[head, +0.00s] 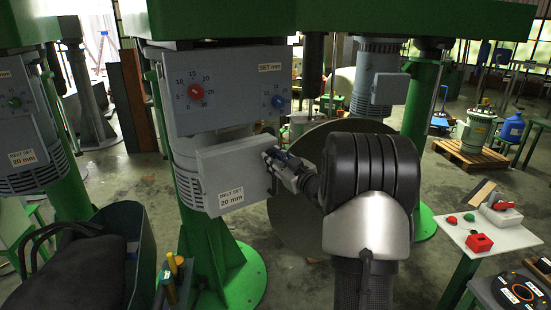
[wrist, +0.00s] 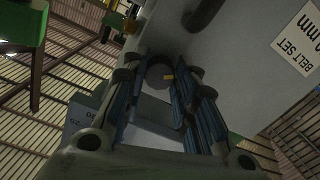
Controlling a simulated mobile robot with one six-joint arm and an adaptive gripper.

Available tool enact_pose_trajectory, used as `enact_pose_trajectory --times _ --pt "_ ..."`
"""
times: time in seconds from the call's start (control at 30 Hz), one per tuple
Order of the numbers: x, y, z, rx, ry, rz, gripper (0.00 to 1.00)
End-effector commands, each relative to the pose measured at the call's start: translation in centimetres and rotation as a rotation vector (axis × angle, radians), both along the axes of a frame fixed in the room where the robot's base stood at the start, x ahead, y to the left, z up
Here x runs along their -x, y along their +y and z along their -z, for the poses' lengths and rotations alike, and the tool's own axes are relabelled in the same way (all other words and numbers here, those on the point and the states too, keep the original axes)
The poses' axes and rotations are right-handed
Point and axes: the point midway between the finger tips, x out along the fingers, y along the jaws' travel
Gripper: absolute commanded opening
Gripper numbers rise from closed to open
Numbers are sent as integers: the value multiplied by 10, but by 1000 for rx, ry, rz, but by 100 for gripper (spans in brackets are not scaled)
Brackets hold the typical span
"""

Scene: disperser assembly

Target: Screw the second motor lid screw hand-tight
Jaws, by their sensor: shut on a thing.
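The motor lid (head: 232,172) is a grey box cover on the side of the motor, with a "BELT SET 20 mm" label. In the wrist view its grey face (wrist: 235,60) fills the upper right, with the label upside down. My gripper (head: 272,160) is at the lid's right edge. In the wrist view my gripper (wrist: 159,82) has its fingers closed around a small round grey piece (wrist: 156,74), apparently the second motor lid screw, with a yellow mark beside it. How deep the screw sits is hidden by the fingers.
A control panel (head: 228,90) with red and blue knobs is just above the lid. A green column foot (head: 235,275) stands below. A white side table (head: 490,235) with red and green buttons stands at right. A dark bag (head: 75,265) sits at lower left.

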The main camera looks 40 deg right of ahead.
Motion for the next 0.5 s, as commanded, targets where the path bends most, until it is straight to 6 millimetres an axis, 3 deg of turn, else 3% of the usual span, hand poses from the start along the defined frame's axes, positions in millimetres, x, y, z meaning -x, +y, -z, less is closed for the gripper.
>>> enact_pose_trajectory --times 0.33,0.37,0.5 --pt "0 0 0 -3 -1 0 3" --pt "0 0 0 -3 -1 0 28" --pt "0 0 0 -2 -1 0 37"
